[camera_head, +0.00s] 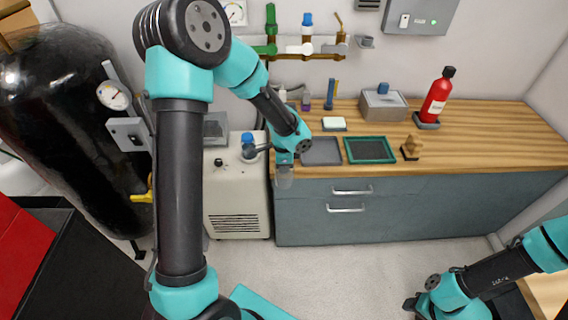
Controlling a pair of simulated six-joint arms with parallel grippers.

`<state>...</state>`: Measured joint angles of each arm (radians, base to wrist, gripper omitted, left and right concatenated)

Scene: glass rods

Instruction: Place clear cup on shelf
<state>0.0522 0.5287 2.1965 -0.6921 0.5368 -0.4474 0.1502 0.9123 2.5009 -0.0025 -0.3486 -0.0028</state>
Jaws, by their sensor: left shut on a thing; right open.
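My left gripper (284,159) is shut on a small clear cup (285,178), which hangs below the fingers in front of the wooden counter's front left edge. The cup is faint and see-through, so its outline is hard to make out. The wooden counter (468,125) tops a grey-blue cabinet; I cannot tell which surface counts as the shelf. My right gripper (411,304) is open and empty, low at the bottom right, far from the cup.
On the counter are a grey tray (320,151), a green-rimmed tray (369,150), a grey box (383,105) and a red bottle (437,98). A beige machine (236,195) stands left of the cabinet, a black tank (60,110) further left. The counter's right part is clear.

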